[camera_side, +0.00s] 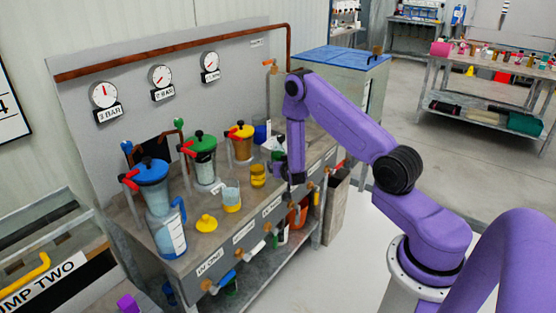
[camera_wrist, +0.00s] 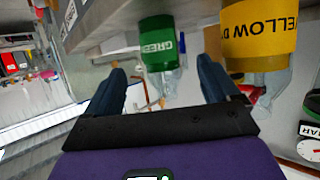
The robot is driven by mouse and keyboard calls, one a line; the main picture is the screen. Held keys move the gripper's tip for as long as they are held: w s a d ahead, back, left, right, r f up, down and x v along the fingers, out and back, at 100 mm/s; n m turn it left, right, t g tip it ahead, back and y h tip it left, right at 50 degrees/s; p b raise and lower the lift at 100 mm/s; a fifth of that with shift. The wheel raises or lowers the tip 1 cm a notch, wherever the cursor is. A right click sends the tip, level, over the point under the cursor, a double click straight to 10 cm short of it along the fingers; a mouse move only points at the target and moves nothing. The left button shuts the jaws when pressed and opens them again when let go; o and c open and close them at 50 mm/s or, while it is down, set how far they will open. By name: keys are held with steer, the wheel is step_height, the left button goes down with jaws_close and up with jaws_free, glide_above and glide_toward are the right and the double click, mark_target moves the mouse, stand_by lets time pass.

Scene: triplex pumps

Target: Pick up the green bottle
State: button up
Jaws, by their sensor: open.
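In the wrist view, the green bottle (camera_wrist: 157,36) is a clear vessel with a green band lettered "GREEN". It lies beyond my fingertips, roughly in line with the gap between them. A bottle with a yellow band lettered "YELLOW" (camera_wrist: 260,35) is to its right, beyond the right finger. My gripper (camera_wrist: 160,68) is open and empty, with no visible contact with the green bottle. In the side view my gripper (camera_side: 285,172) is low over the bench's right part, beside the small yellow bottle (camera_side: 257,176). The green bottle is mostly hidden there.
The bench (camera_side: 180,265) carries blue-, green- and yellow-lidded pump vessels, a blue-handled jug (camera_side: 167,232), a beaker (camera_side: 231,197) and a yellow funnel-like piece (camera_side: 207,223). Valves and labels line its front edge. A gauge panel (camera_side: 140,110) stands behind.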

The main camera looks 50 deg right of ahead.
mark_target(279, 159)
steer(key=shift+x, duration=1.2)
steer(key=shift+r+x, duration=0.2)
steer(key=shift+x, duration=1.15)
steer(key=shift+r+x, duration=0.2)
steer(key=shift+x, duration=1.1)
steer(key=shift+w, duration=0.15)
steer(key=c, duration=1.2)
